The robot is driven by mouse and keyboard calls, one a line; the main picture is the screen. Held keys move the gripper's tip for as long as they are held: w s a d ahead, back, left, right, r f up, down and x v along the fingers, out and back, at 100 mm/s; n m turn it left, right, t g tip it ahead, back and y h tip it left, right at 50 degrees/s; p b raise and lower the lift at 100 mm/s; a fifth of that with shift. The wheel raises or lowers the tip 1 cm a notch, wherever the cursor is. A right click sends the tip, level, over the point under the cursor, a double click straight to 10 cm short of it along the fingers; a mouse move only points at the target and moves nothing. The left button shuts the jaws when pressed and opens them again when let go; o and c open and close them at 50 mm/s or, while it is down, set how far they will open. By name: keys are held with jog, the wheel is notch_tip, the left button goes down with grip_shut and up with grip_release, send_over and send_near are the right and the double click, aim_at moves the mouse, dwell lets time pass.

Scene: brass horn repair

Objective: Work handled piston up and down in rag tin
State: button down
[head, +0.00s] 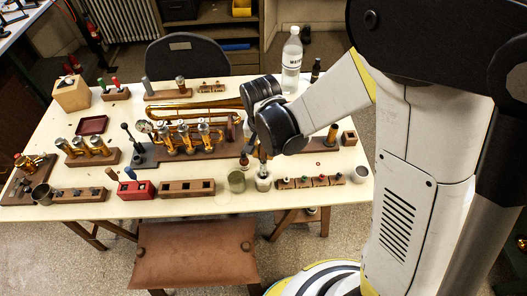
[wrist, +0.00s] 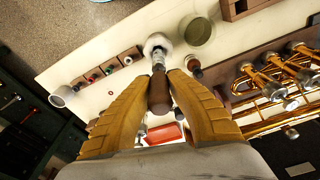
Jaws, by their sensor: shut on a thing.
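My gripper (wrist: 159,82) is shut on the brown handle (wrist: 159,98) of the handled piston, one finger on each side of it. The piston's silver body (wrist: 159,58) points away from the gripper to the white-filled rag tin (wrist: 158,40), and its far end meets the tin's mouth; how deep it sits is hidden. In the head view my gripper (head: 258,151) is above the rag tin (head: 263,185), near the table's front edge, and the piston is mostly hidden by the gripper and small there.
A greenish tin (head: 237,182) stands close left of the rag tin. A wooden rack with small coloured parts (head: 309,182) is close right. The brass horn (head: 190,137) lies behind. An empty wooden block (head: 187,188) and a red box (head: 136,189) are further left.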

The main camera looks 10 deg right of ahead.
aim_at(263, 166)
jog(key=shift+f, duration=0.1)
dwell(0.3)
notch_tip(263, 166, down, 7)
jog(key=b, duration=0.7)
jog(key=shift+f, duration=0.15)
jog(key=shift+r+p, duration=1.35)
jog(key=shift+r, duration=0.6)
jog(key=shift+f, duration=0.1)
notch_tip(263, 166, down, 4)
jog(key=b, duration=0.3)
jog(key=shift+b, duration=0.3)
jog(key=shift+r+p, duration=1.4)
jog(key=shift+r, duration=0.7)
jog(key=shift+f, duration=0.15)
